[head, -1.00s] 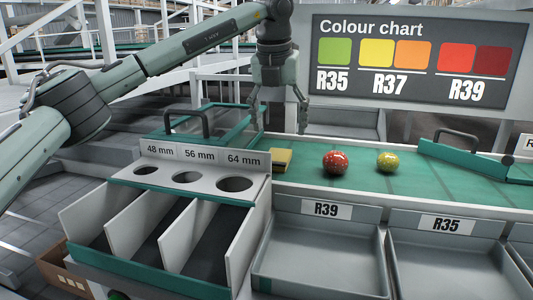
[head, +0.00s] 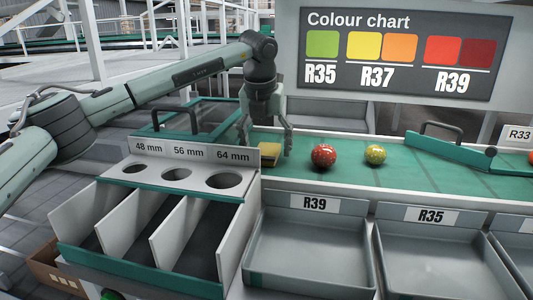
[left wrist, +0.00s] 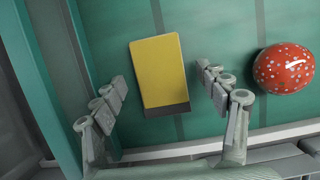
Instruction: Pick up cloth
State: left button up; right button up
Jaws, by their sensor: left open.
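The cloth (left wrist: 159,71) is a yellow folded pad with a dark end, lying flat on the green belt. My right gripper is not in view.
A red speckled tomato (head: 324,156) and a yellow-green one (head: 375,155) sit to the right on the belt (head: 420,178). The sizing box (head: 185,160) with three holes stands in front. Empty trays marked R39 (head: 308,256) and R35 (head: 440,262) lie along the front.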

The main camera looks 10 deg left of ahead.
pick_arm(q)
jog(key=shift+f, duration=0.2)
dwell(0.3)
jog(key=shift+c, duration=0.5)
jog(key=c, duration=1)
jog(key=shift+c, duration=0.2)
